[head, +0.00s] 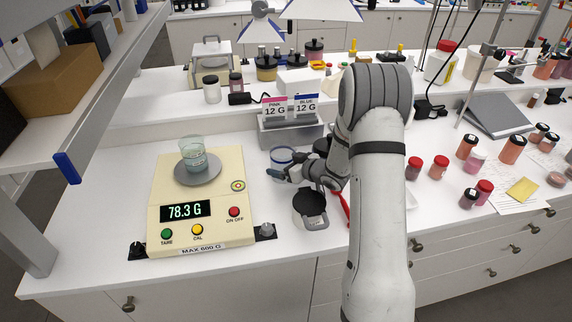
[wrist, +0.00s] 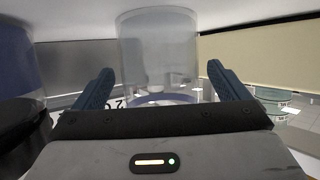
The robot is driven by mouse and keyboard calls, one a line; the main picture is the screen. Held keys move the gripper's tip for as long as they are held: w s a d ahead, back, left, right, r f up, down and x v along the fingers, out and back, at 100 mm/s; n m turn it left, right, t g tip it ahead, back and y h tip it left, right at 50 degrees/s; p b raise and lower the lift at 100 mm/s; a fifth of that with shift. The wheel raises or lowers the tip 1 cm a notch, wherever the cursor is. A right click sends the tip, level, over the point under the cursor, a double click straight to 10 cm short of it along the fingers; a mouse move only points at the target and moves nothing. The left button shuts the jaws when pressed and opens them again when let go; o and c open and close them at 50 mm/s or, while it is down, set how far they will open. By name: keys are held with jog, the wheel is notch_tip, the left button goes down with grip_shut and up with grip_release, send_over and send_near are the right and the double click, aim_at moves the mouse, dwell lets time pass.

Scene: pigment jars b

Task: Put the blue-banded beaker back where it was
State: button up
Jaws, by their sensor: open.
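The blue-banded beaker (head: 283,156) is clear glass with a blue ring. It stands upright on the white bench, right of the scale, partly hidden by my gripper (head: 277,173). In the wrist view the beaker (wrist: 158,50) shows in the gap ahead, between the two fingers of my gripper (wrist: 161,72). The fingers are apart and not closed on it; whether either touches the glass I cannot tell. Another clear beaker with greenish marks (head: 193,152) stands on the scale's round pan. The scale (head: 165,228) reads 78.3 G.
A grey holder (head: 290,132) with pink and blue "12 G" cards stands behind the beaker. A dark-lidded jar (head: 311,205) is in front of my gripper. Red and pink jars (head: 439,167) stand at the right. The bench left of the scale is clear.

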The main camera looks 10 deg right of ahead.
jog(key=s+d+r+m+g+h+b, duration=0.1)
jog(key=s+d+r+m+h, duration=0.1)
jog(key=s+d+r+h, duration=0.4)
jog(key=s+d+r+m+g+h+b, duration=0.1)
jog(key=s+d+r+m+h, duration=0.15)
jog(key=s+r, duration=0.65)
jog(key=s+a+m+g, duration=0.1)
jog(key=s+a+g, duration=0.2)
jog(key=s, duration=0.8)
jog(key=s+a+r+m+g, duration=0.1)
jog(key=s+a+g, duration=0.2)
jog(key=s, duration=0.9)
jog(key=a+y, duration=0.1)
jog(key=a, duration=0.1)
jog(key=shift+a+r, duration=0.3)
jog(key=shift+a, duration=0.05)
